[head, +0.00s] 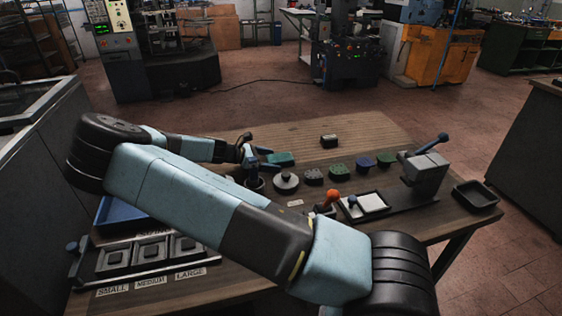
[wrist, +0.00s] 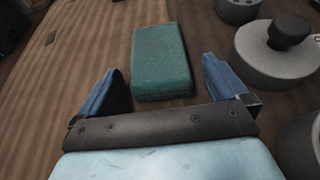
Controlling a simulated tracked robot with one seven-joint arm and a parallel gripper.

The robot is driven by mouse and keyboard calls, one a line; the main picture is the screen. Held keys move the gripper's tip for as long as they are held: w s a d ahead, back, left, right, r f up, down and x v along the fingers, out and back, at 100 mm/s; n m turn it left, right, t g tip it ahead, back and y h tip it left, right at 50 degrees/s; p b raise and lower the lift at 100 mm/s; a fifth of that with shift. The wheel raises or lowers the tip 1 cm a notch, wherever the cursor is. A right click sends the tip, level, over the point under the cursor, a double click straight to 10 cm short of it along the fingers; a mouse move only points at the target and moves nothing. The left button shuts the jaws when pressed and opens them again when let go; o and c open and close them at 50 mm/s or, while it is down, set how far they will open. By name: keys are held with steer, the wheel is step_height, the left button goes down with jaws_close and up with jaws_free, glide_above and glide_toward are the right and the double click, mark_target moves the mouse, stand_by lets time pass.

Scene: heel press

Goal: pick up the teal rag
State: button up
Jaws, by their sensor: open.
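The teal rag (head: 281,159) lies on the wooden table as a small folded block. In the wrist view the rag (wrist: 161,62) is ahead of my gripper, its near end level with the space between the fingers. My gripper (head: 262,160) is at the rag's left side in the head view. In the wrist view my gripper (wrist: 160,90) is open, with one blue finger on each side, and neither finger visibly touches the rag. The gap to the tabletop cannot be told.
A round grey weight with a knob (head: 287,183) stands close to the right of the rag; it also shows in the wrist view (wrist: 275,55). Several small coloured blocks lie further right, near a grey press (head: 425,172). A dark block (head: 329,141) lies behind.

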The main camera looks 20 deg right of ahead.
steer(key=shift+c, duration=0.4)
steer(key=c, duration=1)
steer(key=shift+r, duration=0.1)
